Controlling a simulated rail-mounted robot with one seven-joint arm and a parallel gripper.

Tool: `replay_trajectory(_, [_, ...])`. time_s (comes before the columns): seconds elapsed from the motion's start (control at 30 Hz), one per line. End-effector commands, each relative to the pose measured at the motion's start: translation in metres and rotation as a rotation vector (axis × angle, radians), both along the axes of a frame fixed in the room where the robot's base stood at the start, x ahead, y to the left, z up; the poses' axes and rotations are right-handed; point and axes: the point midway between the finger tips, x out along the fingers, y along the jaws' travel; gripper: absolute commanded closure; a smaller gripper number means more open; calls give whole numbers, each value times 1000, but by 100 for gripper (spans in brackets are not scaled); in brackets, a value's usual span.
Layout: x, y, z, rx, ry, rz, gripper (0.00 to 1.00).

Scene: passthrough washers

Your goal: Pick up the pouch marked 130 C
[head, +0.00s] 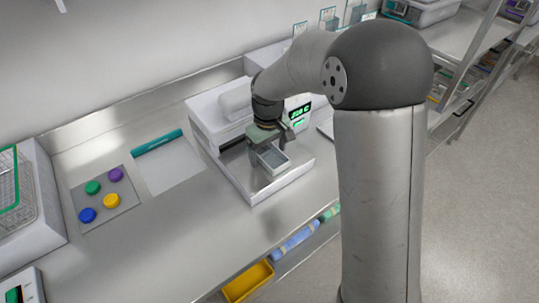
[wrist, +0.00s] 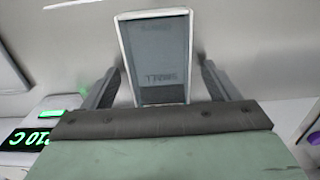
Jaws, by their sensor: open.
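A grey-blue rectangular piece with a white rim, which may be the pouch (wrist: 158,50), lies between and beyond my fingers in the wrist view. Its lettering appears inverted and too blurred to read, so I cannot tell whether it says 130 C. In the head view the same piece (head: 272,160) shows just below my gripper, over the front tray of a white machine (head: 232,168). My gripper (wrist: 160,72) is open, with one finger on each side of the piece and gaps showing. In the head view my gripper (head: 270,145) is over the machine's tray.
The machine's green-lit display (head: 300,113) stands close beside my gripper. To the left are a white sheet with a teal edge (head: 172,168) and a plate with coloured knobs (head: 104,203). A wire basket (head: 14,195) is far left. A yellow bin (head: 247,282) sits below the bench edge.

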Motion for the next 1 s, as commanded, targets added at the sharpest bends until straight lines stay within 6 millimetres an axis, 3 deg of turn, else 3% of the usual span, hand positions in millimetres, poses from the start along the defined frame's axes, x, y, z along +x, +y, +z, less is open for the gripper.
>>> replay_trajectory(0.17, [0, 0, -1, 0, 0, 0, 18])
replay_trajectory(0.37, [0, 0, 0, 1, -1, -1, 66])
replay_trajectory(0.77, [1, 0, 4, 1, -3, -1, 66])
replay_trajectory(1.0, [0, 0, 35, 2, -6, -1, 66])
